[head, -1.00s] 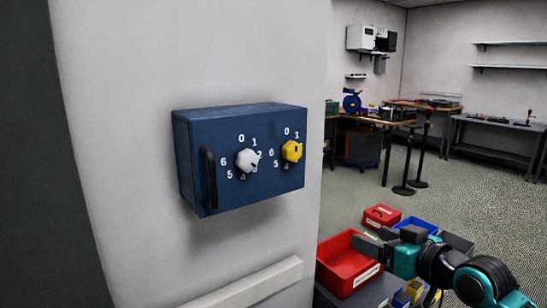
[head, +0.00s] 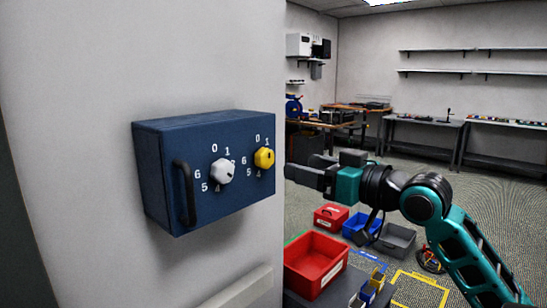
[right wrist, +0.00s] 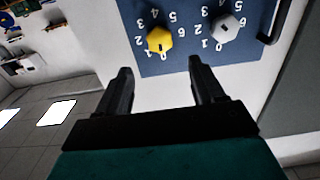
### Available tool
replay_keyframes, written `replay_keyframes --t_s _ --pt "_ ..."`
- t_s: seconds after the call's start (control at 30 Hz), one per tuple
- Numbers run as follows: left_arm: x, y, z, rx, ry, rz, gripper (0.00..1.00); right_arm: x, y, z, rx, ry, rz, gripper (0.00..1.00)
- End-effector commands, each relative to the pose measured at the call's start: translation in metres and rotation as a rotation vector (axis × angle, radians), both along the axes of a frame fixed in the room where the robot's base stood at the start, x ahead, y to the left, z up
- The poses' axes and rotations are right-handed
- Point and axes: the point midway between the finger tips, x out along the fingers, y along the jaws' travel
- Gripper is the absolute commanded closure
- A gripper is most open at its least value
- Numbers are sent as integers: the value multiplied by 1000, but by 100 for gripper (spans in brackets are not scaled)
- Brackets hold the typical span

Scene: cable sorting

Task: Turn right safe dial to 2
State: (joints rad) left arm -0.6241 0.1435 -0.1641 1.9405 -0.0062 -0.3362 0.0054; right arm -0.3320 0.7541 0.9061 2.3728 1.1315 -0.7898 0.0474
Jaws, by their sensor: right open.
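The blue safe (head: 160,180) is fixed on the white wall, with a black handle at the left of its front. Its right dial is the yellow knob (head: 264,158), ringed by white numbers. The left dial is the white knob (head: 221,171). My right gripper (head: 293,172) is open and empty, just right of the safe in the head view and apart from it. In the right wrist view, upside down, the yellow knob (right wrist: 159,40) lies beyond the open fingers (right wrist: 158,80), nearer the left one. The white knob (right wrist: 227,28) is beyond the right finger. My left gripper is not in view.
A red bin (head: 315,262) and several smaller bins stand low at the right, under my right arm. A white ledge (head: 238,291) sticks out from the wall below the safe. Workbenches (head: 420,135) and shelves are far back.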

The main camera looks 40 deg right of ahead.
Motion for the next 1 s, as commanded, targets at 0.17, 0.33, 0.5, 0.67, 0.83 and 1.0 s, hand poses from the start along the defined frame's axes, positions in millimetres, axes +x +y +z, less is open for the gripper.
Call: replay_keyframes --t_s 0.17,0.33,0.5,0.67,0.83,1.0 --pt "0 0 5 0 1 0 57 28 2 2 -1 -1 1 32" --pt "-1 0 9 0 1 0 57 52 4 2 0 -2 0 32" --pt "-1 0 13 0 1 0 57 72 6 2 -1 -2 -1 32" --pt "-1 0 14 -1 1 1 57 83 7 1 -1 -1 -1 32" --pt "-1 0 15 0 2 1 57 87 8 0 -1 0 -1 32" --pt "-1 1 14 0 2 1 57 87 8 0 -2 0 -1 32"
